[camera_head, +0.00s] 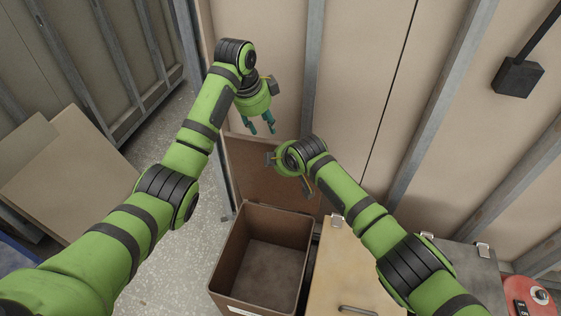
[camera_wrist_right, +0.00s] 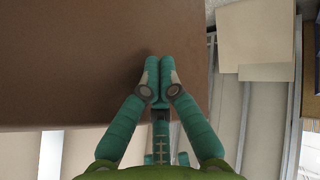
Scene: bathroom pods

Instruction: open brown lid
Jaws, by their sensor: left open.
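The brown box (camera_head: 223,268) stands open at the bottom middle of the head view, and its inside looks empty. Its brown lid (camera_head: 246,170) stands up at the back of the box, by the wall. The lid also fills the upper left of the right wrist view (camera_wrist_right: 70,60). My left gripper (camera_head: 261,127) is open and empty, above the lid's upper edge, fingers pointing down. My right gripper (camera_wrist_right: 161,92) has its fingertips together in front of the lid near its right edge; I cannot tell whether they touch it. In the head view its fingers are mostly hidden by my right wrist.
A tan box with a handle (camera_head: 342,270) stands right of the brown box, partly under my right arm. A grey box (camera_head: 470,262) and a red device (camera_head: 525,296) are further right. Cardboard panels (camera_head: 75,165) lean at left. Speckled floor (camera_head: 180,250) is clear left of the box.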

